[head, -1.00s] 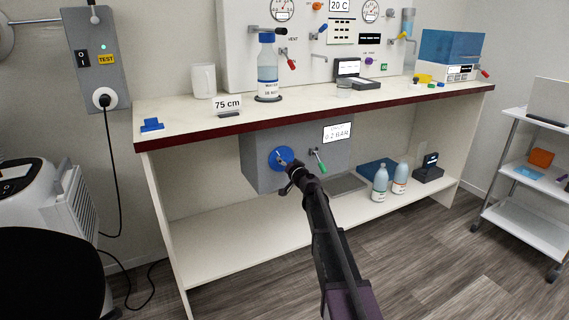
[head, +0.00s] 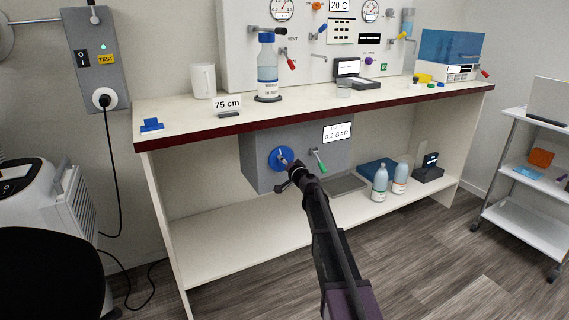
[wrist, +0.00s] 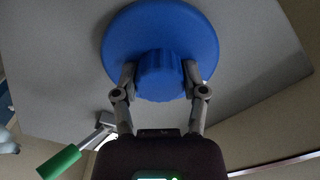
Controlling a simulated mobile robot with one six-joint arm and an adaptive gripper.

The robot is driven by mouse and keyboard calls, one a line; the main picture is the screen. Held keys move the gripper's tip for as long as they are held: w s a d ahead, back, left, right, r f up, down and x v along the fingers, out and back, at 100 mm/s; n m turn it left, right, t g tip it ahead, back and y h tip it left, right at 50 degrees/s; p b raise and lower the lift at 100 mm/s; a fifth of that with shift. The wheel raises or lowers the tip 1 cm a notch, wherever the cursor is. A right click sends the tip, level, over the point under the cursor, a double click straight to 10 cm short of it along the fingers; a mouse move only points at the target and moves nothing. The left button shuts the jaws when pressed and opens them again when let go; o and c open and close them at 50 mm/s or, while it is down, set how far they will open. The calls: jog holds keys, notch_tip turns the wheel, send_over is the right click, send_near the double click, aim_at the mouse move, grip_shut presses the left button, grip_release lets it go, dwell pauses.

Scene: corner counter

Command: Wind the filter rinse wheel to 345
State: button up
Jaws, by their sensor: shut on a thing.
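The blue wheel (head: 275,160) is on the front of a grey box under the counter. In the wrist view the wheel (wrist: 125,35) shows as a round blue disc with a ribbed blue hub (wrist: 160,75) in its middle. My gripper (wrist: 160,88) is shut on this hub, one finger on each side. In the head view my gripper (head: 287,165) reaches the wheel from the lower right and hides part of it. No number or mark on the wheel can be read.
The grey box (head: 262,180) carries a label reading 0.2 BAR (head: 337,132). A green-handled lever (head: 320,161) is close to the right of my gripper; it shows in the wrist view (wrist: 60,162) at lower left. Bottles (head: 381,183) stand on the lower shelf.

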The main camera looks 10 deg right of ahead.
jog(key=shift+w, duration=0.15)
jog(key=o, duration=1.1)
jog(key=shift+o, duration=0.2)
jog(key=shift+s, duration=0.2)
jog(key=v, duration=1.1)
jog(key=shift+s, duration=0.35)
jog(key=shift+d, duration=0.1)
